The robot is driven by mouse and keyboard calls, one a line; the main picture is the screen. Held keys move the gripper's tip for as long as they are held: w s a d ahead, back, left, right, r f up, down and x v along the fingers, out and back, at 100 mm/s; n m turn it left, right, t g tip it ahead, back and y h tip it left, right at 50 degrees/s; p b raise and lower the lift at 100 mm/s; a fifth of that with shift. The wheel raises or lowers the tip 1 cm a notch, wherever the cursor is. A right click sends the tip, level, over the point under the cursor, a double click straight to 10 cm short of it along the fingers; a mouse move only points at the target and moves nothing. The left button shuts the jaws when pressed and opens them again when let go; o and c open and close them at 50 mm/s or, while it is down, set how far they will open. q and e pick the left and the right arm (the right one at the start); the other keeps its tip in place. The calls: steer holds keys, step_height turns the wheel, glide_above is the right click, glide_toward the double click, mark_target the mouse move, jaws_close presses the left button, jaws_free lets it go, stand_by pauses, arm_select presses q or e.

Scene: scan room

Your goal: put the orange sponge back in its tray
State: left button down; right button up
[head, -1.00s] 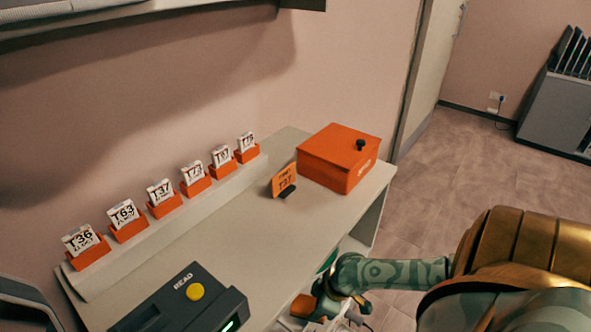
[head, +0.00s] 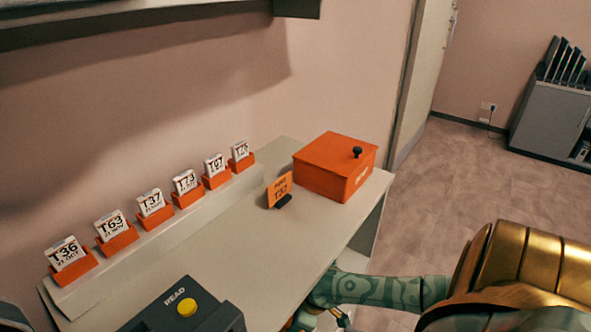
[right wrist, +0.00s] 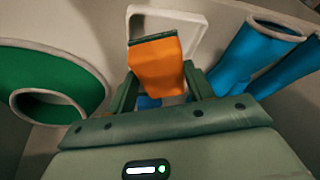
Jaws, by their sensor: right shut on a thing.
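The orange sponge (right wrist: 157,66), with a dark green top edge, is between the two green fingers of my right gripper (right wrist: 160,72) in the right wrist view. The gripper is shut on it. A white, rounded rectangular tray (right wrist: 198,38) shows behind and above the sponge. The sponge covers part of it, and I cannot tell whether they touch. In the head view my right arm reaches down past the table's front edge, and the sponge and tray are not visible there. My left gripper is not in view.
In the right wrist view, a green pale-rimmed container (right wrist: 60,75) is at left and blue tube-like things (right wrist: 262,62) at right. The table (head: 240,235) holds an orange box (head: 335,168), a card stand (head: 281,190), a reader (head: 185,308) and several labelled orange holders (head: 154,212).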

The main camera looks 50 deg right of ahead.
steer(key=o, duration=0.9)
steer(key=shift+o, duration=0.2)
steer(key=p+v, duration=0.1)
steer(key=v, duration=0.1)
steer(key=p+v, duration=0.1)
steer(key=v, duration=0.1)
steer(key=shift+w+r+p, duration=0.15)
steer(key=shift+r+p, duration=0.2)
steer(key=shift+r, duration=0.05)
steer(key=s+d+f+p, duration=0.15)
steer(key=s+d, duration=0.35)
steer(key=s, duration=0.6)
steer(key=s+d+f+m+h, duration=0.2)
steer(key=s+f, duration=0.5)
steer(key=f, duration=0.4)
steer(key=s+a+f+g, duration=0.2)
steer(key=s+a+f, duration=0.3)
steer(key=s+a, duration=0.3)
steer(key=s+a+f+g, duration=0.1)
steer(key=s+a+f, duration=0.4)
steer(key=s+a, duration=0.4)
steer(key=s, duration=0.2)
steer(key=shift+s+f+g, duration=0.25)
steer(key=shift+s+g, duration=0.1)
steer(key=shift+g, duration=0.05)
